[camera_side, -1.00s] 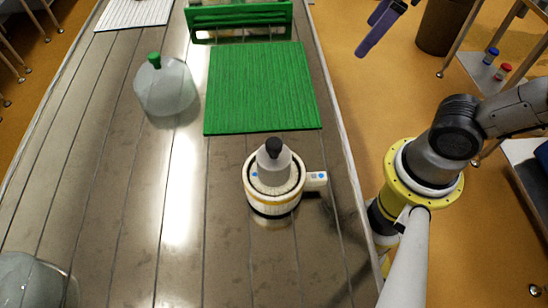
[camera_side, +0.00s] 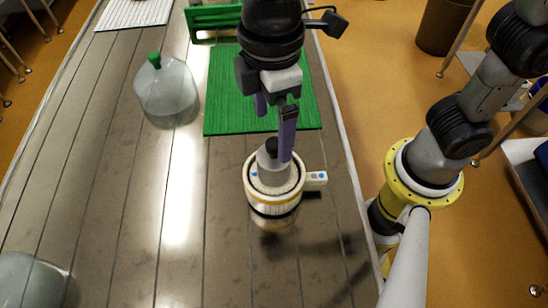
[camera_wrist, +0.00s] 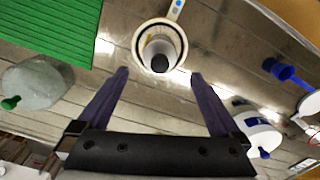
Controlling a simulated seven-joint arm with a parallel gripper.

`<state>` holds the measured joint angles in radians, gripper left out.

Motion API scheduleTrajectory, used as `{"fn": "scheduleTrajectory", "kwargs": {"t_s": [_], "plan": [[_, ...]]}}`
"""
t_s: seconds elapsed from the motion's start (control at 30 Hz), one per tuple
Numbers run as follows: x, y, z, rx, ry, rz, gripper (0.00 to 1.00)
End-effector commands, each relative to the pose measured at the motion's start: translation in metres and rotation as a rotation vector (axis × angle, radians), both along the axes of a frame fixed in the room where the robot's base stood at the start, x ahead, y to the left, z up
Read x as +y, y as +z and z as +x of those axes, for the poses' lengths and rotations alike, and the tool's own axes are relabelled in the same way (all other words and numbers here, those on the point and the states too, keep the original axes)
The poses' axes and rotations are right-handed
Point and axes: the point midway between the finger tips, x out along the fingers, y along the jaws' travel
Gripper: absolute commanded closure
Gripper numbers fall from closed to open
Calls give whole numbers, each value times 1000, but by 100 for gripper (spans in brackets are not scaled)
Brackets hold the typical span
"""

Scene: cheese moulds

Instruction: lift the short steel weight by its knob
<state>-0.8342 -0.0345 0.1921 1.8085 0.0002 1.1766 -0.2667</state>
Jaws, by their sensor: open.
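The steel weight (camera_side: 274,178) is a grey tapered body with a dark knob (camera_side: 271,146) on top. It stands upright inside a round white mould (camera_side: 272,207) with a yellow band and a side handle. My gripper (camera_side: 273,134) is open, pointing down with its purple fingers above and around the height of the knob; the side view does not settle their exact clearance. In the wrist view the weight (camera_wrist: 163,43) and its knob (camera_wrist: 160,63) lie between and beyond the open fingertips (camera_wrist: 159,73). Nothing is held.
A green ribbed mat (camera_side: 225,105) lies behind the mould. A clear jug (camera_side: 168,92) with a green cap stands to the left, and another clear vessel (camera_side: 32,280) sits front left. A green rack (camera_side: 208,17) is at the back. The wrist view shows a white container (camera_wrist: 255,130) at right.

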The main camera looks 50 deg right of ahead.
Motion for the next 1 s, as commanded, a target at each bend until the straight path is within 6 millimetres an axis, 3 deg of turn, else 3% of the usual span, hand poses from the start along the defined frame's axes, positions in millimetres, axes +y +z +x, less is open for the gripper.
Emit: {"fn": "scheduleTrajectory", "kwargs": {"t_s": [0.1,0.43,0.7,1.0], "plan": [[-1,-22,-1,3,-1,-3,0],[-2,-48,-1,1,-2,-2,0],[-4,-85,-2,2,-2,-1,0],[-4,-92,-1,0,-2,1,0]]}}
